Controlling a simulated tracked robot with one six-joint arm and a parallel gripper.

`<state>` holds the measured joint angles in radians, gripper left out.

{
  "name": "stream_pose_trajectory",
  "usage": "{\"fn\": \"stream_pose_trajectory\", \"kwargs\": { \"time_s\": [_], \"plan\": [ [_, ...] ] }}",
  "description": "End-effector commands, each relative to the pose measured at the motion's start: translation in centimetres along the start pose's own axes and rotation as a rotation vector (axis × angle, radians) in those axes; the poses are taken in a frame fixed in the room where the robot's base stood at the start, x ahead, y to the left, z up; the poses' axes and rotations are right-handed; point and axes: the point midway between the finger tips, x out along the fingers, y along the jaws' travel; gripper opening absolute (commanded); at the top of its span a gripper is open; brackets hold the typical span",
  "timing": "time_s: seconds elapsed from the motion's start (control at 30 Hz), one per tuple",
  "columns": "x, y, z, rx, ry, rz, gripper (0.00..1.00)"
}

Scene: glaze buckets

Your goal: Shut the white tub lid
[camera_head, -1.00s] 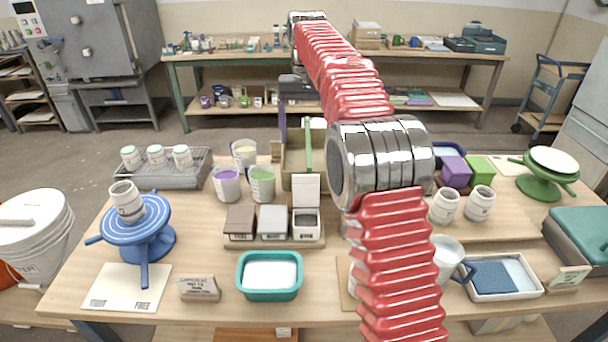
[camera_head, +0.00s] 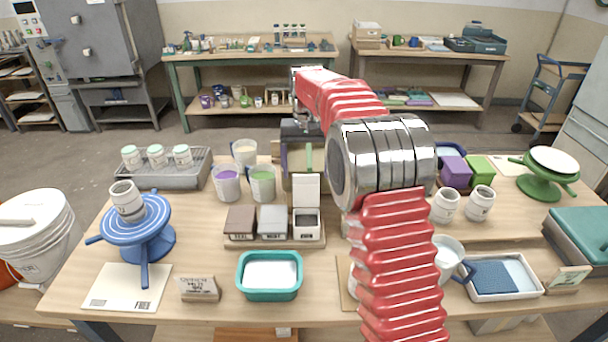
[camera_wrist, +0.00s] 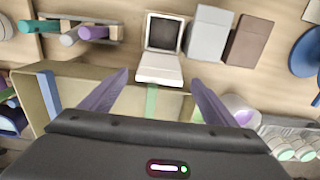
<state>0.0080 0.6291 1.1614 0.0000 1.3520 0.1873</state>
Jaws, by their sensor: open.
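The white tub (camera_head: 306,226) stands at the right end of a row of three small tubs. Its white lid (camera_head: 306,189) stands upright at the back, and the dark inside shows. In the wrist view the open tub (camera_wrist: 163,33) is at the top middle, with its lid (camera_wrist: 159,68) on the side nearer me. My gripper (camera_wrist: 160,78) is open and empty, with one purple finger on each side of the lid in that view. In the head view my gripper is behind the lid, partly hidden by my arm. I see no contact.
A grey tub (camera_head: 273,222) and a brown tub (camera_head: 240,221) stand shut to the left on the same wooden base. A tan box (camera_wrist: 90,75) with a green strip lies under my gripper. Cups (camera_head: 262,183) stand left of it. A teal tray (camera_head: 269,291) is in front.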

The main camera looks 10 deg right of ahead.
Motion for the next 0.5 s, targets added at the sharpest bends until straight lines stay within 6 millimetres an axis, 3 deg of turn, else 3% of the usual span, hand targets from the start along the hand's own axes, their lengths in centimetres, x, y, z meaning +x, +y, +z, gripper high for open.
{"fn": "stream_pose_trajectory", "kwargs": {
  "time_s": [0.2,0.5],
  "plan": [
    [1.9,0.0,0.0,0.000,0.001,0.000,0.81],
    [2.2,0.0,0.0,0.001,0.001,0.000,0.81]
  ]
}}
